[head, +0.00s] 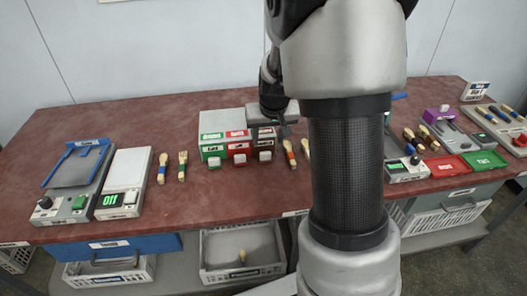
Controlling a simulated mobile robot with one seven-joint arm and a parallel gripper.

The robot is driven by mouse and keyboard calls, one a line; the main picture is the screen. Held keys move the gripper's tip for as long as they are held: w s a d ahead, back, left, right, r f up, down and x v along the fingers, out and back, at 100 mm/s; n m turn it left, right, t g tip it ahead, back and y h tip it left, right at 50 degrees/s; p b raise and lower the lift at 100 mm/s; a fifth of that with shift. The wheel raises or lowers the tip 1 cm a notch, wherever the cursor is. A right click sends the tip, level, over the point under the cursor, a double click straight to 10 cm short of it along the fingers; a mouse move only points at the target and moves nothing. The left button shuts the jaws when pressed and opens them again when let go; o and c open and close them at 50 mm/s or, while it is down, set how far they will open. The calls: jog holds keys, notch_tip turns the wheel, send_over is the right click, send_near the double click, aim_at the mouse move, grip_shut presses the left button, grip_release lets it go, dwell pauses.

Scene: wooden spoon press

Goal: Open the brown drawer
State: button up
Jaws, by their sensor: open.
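The brown drawer (264,143) is the rightmost of three small drawers in a grey block on the red-brown table. Its dark front has a white label and a pale knob (265,156). It appears shut, with its front about level with its neighbours. My gripper (284,128) is open, pointing down just right of and behind the brown drawer's front. It looks close to the block. Its fingertips are small and dark, so whether they touch anything is unclear. My own arm hides the table right of the drawers.
A green drawer (212,148) and red drawer (238,147) adjoin it at left. Wooden spoons (290,153) lie just right; others (162,168) lie left. The table is bare before the drawers (235,190).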

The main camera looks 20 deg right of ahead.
aim_at(266, 154)
jog(key=b+x, duration=0.1)
jog(key=x, duration=0.9)
jog(key=shift+a, duration=0.1)
grip_shut()
